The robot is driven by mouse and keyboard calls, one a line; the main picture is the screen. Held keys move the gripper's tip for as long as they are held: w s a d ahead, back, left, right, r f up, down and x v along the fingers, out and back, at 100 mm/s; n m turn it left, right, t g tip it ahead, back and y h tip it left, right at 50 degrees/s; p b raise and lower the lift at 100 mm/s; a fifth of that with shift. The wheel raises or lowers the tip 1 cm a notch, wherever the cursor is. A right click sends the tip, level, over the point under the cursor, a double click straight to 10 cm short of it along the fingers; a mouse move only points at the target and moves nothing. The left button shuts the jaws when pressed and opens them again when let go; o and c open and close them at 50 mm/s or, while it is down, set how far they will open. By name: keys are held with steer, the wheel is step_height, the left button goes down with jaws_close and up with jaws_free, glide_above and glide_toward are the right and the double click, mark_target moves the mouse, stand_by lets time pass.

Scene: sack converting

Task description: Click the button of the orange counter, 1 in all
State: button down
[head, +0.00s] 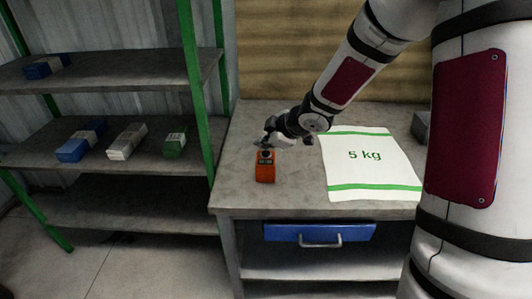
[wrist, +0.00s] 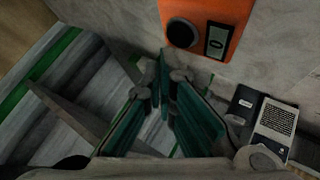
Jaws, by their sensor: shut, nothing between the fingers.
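The orange counter (head: 265,172) stands on the grey table near its left front part. In the wrist view the counter (wrist: 232,12) is at the top, with a round black button (wrist: 182,33) and a small display (wrist: 216,42). My gripper (head: 263,144) is at the counter's upper end in the head view and hides part of it. In the wrist view my gripper (wrist: 170,68) is shut and empty, with its fingertips just below the button in the picture. I cannot tell whether the fingertips touch the counter.
A white sack marked 5 kg (head: 368,172) lies flat right of the counter. A grey box (head: 421,127) is partly hidden behind my arm. A shelf (head: 108,195) with blue, white and green boxes stands left. A blue drawer (head: 285,232) is under the table.

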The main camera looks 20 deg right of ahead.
mark_target(264, 154)
steer(key=shift+f, duration=0.15)
steer(key=shift+f, duration=0.3)
steer(key=shift+f+b, duration=0.5)
steer(key=shift+b, duration=0.2)
stand_by(0.5)
steer(key=shift+r, duration=0.2)
steer(key=shift+r+p, duration=0.75)
steer(key=shift+p, duration=0.45)
step_height(264, 154, up, 5)
steer(key=p, duration=0.6)
stand_by(0.6)
